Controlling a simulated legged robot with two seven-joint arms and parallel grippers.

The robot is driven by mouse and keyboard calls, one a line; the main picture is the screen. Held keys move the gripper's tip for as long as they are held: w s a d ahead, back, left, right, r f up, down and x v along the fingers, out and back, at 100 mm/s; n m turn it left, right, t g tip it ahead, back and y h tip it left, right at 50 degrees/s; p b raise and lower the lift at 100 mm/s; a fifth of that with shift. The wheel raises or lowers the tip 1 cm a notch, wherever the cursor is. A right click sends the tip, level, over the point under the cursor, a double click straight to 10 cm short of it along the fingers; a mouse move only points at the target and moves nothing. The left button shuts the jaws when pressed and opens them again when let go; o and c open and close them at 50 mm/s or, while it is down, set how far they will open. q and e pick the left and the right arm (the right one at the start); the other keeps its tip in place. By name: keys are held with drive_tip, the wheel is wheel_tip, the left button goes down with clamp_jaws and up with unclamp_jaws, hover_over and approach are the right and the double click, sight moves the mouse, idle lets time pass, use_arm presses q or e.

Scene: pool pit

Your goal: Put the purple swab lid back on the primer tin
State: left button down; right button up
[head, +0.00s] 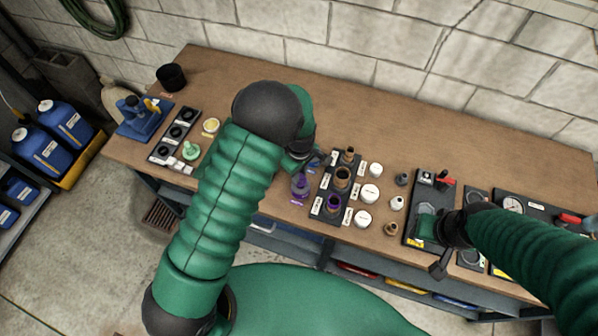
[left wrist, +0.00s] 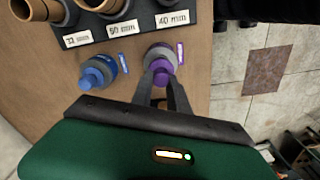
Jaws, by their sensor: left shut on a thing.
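The purple swab lid (left wrist: 161,78) is between the fingertips of my left gripper (left wrist: 160,86), which is shut on it. Just beyond it the purple primer tin (left wrist: 160,53) shows as a round, paler shape on the bench, beside a purple label. The lid is over or against the tin; I cannot tell whether it is seated. In the head view the purple tin (head: 300,186) stands left of the pipe rack, and my left forearm hides most of the left hand. My right gripper (head: 438,250) is over the panel at the right; its jaws are unclear.
A blue tin (left wrist: 97,73) stands close by. The black pipe rack (head: 326,187) holds brown pipes, one purple-rimmed. White caps (head: 369,193) lie to its right. A green-lidded tin (head: 190,150) and open yellow tin (head: 211,125) stand left.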

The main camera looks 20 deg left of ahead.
use_arm(q)
drive_tip(key=shift+f, duration=0.15)
drive_tip(key=shift+f+b, duration=0.7)
drive_tip(key=shift+f, duration=0.2)
drive_tip(key=shift+f, duration=0.1)
idle(0.5)
drive_tip(key=c, duration=0.8)
unclamp_jaws()
wheel_tip(320, 180, up, 8)
drive_tip(key=p, duration=0.6)
idle(0.7)
